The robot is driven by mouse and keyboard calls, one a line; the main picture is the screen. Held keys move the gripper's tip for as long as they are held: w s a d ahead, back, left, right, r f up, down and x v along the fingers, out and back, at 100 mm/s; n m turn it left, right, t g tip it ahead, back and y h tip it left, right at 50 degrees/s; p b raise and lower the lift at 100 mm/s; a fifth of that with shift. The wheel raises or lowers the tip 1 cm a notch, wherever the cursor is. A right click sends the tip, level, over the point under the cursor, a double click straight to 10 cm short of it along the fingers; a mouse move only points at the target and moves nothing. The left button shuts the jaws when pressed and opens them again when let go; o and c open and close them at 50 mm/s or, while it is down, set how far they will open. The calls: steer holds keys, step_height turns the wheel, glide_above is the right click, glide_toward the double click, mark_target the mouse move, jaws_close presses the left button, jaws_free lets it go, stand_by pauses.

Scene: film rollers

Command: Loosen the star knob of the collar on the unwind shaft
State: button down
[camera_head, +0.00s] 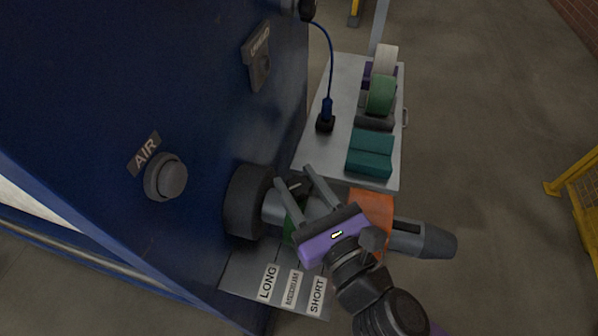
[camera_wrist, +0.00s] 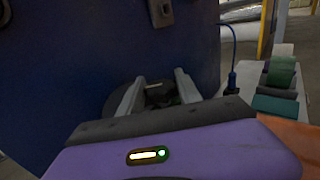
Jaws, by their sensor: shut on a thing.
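The grey unwind shaft (camera_head: 405,238) sticks out to the right from a dark round hub (camera_head: 243,202) on the blue machine. A green collar (camera_head: 289,232) sits around the shaft near the hub, mostly hidden behind my gripper. The small dark star knob (camera_head: 296,184) is at the top of it, between my fingertips. My purple gripper (camera_head: 294,178) reaches over the shaft and is shut on the star knob. In the wrist view the knob (camera_wrist: 160,97) is dark and hard to make out between the two grey fingers (camera_wrist: 158,84).
An orange block (camera_head: 372,207) surrounds the shaft right of my gripper. Plates marked LONG, MEDIUM and SHORT (camera_head: 291,288) lie below. A grey cart (camera_head: 345,85) holds rolls and teal blocks (camera_head: 370,152). An AIR knob (camera_head: 166,178) is on the blue wall (camera_head: 90,80).

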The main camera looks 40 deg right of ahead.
mark_target(308, 194)
steer(key=shift+n+y+p, duration=0.35)
steer(key=shift+n+y, duration=0.05)
steer(key=shift+y, duration=0.2)
steer(key=c, duration=0.8)
jaws_free()
steer(key=shift+s+f+b, duration=0.2)
steer(key=shift+s+b, duration=0.1)
steer(key=shift+s, duration=0.15)
steer(key=s, duration=0.5)
steer(key=shift+s+a+r+b, duration=0.15)
steer(key=shift+a+r+b, duration=0.05)
steer(key=shift+b, duration=0.1)
steer(key=shift+s+a, duration=0.3)
steer(key=shift+s, duration=0.4)
